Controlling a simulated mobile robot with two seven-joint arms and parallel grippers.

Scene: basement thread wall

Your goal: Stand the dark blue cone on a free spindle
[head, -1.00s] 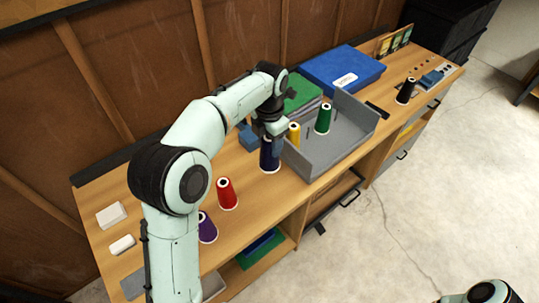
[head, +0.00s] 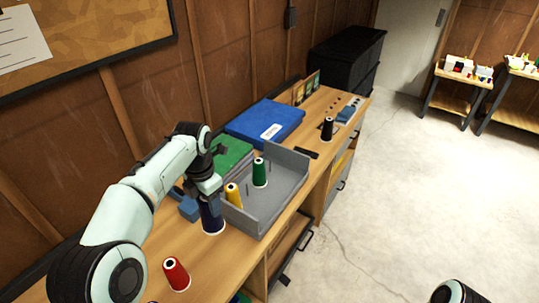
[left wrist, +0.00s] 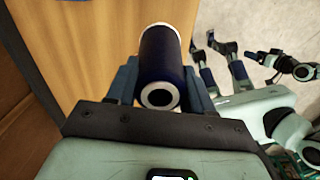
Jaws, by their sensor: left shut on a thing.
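The dark blue cone (head: 212,217) is upright at the left side of the grey tray, outside it. My left gripper (head: 205,193) is shut on its upper part. In the left wrist view the dark blue cone (left wrist: 162,62) lies between the two blue fingers. Its base appears at or close to the bench top; I cannot tell whether it touches. The grey tray (head: 283,198) holds a yellow cone (head: 233,196) and a green cone (head: 260,173). A thin bare spindle (head: 247,189) shows between them. My right gripper is not clear in either view.
A green box (head: 231,154) and a blue box (head: 264,122) lie behind the tray. A black cone (head: 327,129) stands farther right. The tray has raised walls.

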